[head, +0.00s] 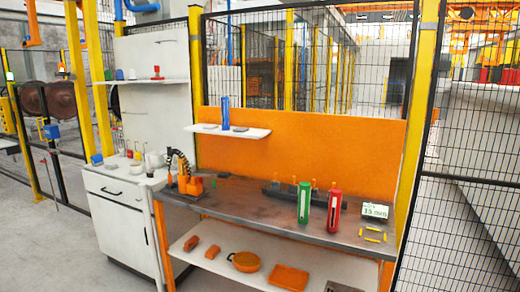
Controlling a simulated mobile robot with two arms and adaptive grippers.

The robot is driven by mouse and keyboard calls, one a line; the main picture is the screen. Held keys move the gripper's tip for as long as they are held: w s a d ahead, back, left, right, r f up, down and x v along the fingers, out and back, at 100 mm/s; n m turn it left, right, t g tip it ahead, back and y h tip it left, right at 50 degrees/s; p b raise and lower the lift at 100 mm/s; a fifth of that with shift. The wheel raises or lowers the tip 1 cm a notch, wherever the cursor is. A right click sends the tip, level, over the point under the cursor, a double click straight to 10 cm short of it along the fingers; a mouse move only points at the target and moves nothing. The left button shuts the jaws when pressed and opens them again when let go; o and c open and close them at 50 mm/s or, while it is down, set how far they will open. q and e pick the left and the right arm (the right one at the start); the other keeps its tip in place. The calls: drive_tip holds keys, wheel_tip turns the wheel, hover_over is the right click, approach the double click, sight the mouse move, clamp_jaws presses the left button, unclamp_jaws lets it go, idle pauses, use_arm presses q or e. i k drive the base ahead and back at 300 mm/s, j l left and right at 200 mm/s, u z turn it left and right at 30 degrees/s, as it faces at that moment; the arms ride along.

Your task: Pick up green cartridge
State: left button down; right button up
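The green cartridge (304,203) stands upright near the front edge of the dark workbench top (255,212), right of its middle. A red cartridge (334,212) stands upright just to its right, with a small gap between them. A blue cartridge (225,113) stands on the small white shelf (258,133) on the orange back panel. Neither of my grippers shows in the head view.
A dark rack with several pegs (285,192) lies behind the cartridges. A display reading about 13 (375,210) and yellow handles (372,235) are at the bench's right. An orange tool stand (188,184) is at its left. The lower shelf (330,268) holds orange items.

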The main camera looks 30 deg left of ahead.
sight(304, 193)
drive_tip(key=i+u, duration=0.15)
drive_tip(key=u, duration=0.25)
drive_tip(key=i+l+u, duration=0.15)
drive_tip(key=u, duration=0.25)
drive_tip(key=i+l+u, duration=0.1)
drive_tip(key=u, duration=0.35)
drive_tip(key=i+l+u, duration=0.2)
drive_tip(key=u, duration=0.2)
